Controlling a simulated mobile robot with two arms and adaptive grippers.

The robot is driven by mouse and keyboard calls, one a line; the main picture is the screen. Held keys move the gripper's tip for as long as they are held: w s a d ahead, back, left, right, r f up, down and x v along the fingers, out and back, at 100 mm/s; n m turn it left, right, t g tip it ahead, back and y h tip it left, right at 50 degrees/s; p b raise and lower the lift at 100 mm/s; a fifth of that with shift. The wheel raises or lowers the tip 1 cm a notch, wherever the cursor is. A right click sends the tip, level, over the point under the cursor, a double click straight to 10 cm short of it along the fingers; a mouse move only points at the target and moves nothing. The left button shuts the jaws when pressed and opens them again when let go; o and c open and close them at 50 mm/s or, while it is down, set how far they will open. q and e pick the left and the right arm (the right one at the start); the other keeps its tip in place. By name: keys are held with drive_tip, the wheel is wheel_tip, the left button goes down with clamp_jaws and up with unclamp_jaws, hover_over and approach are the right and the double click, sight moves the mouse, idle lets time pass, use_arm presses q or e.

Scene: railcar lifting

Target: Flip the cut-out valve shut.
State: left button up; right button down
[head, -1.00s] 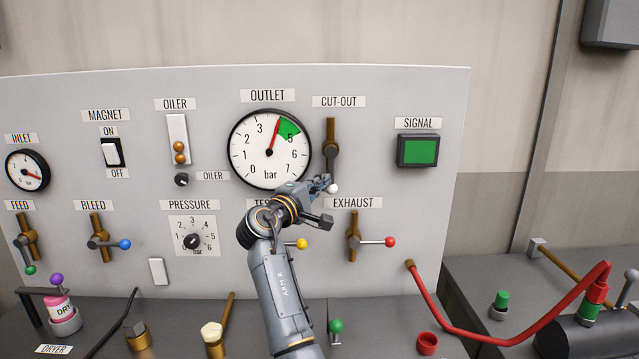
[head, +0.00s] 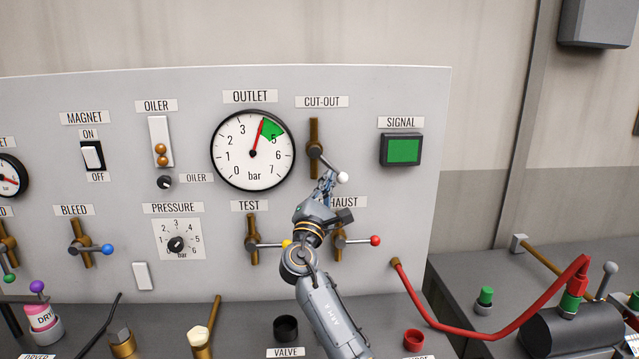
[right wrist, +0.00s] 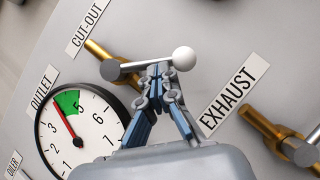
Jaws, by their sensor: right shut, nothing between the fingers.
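The cut-out valve (head: 315,150) is a brass vertical pipe piece with a grey lever that ends in a white ball (head: 342,177). The lever slants down to the right, between hanging straight down and lying level. My right gripper (head: 327,176) is shut and empty, with its fingertips just below the lever, left of the ball. In the right wrist view the shut fingertips (right wrist: 158,70) meet the lever close to the white ball (right wrist: 184,58) and seem to touch it from below. My left gripper is not in view.
The exhaust valve (head: 341,243) with a red ball sits below, partly behind my right arm. The test valve (head: 252,240) is to its left. The signal lamp (head: 402,150) is green. The panel between cut-out and signal is clear.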

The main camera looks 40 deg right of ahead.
drive_tip(key=shift+s+d+r+n+t+y+p, duration=0.45)
drive_tip(key=shift+n+t+y, duration=0.75)
drive_tip(key=shift+n, duration=1.1)
drive_tip(key=shift+s+d+r+n+t+y+p, duration=0.2)
drive_tip(key=shift+d+r+n+t+y+p, duration=0.6)
drive_tip(key=shift+n+t, duration=1.05)
drive_tip(key=shift+s+d+r+n+t+y+p, duration=0.4)
drive_tip(key=shift+n+t+y, duration=0.65)
drive_tip(key=shift+n, duration=1.7)
drive_tip(key=shift+w+a, duration=0.1)
drive_tip(key=shift+a, duration=0.05)
